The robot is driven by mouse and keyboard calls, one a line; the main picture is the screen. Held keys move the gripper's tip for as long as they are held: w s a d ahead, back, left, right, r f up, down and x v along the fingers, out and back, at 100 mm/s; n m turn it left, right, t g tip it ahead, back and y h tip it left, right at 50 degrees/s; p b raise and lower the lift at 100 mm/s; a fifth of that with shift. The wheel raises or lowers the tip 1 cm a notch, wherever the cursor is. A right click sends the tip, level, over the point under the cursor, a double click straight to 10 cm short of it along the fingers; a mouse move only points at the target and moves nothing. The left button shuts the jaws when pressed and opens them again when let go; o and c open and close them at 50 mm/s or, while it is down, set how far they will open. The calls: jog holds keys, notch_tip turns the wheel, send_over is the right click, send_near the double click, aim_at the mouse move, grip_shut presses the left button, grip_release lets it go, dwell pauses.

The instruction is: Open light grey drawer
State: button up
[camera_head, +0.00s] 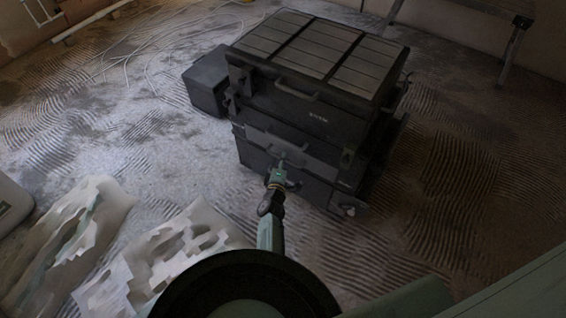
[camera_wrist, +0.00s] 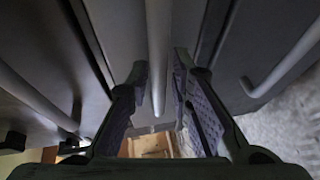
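The light grey drawer (camera_head: 268,142) is a lighter front in the middle of the dark drawer cabinet (camera_head: 328,118). It looks about flush with the cabinet. Its bar handle (camera_wrist: 158,48) runs down the middle of the wrist view. My gripper (camera_head: 283,166) is at this front in the head view and hides part of it. In the wrist view my gripper (camera_wrist: 161,85) has its two fingers apart, one on each side of the handle. Narrow gaps seem to show between the fingers and the bar, so it looks open around the handle.
An upper handle (camera_head: 297,91) and a lower drawer front (camera_head: 318,189) lie above and below. Another bar handle (camera_wrist: 285,68) shows at right in the wrist view. A dark box (camera_head: 207,80) stands left of the cabinet. Pale torn sheets (camera_head: 165,255) lie at lower left.

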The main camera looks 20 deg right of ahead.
jog(key=shift+w+d, duration=0.15)
jog(key=shift+w, duration=0.1)
jog(key=shift+c, duration=0.5)
grip_shut()
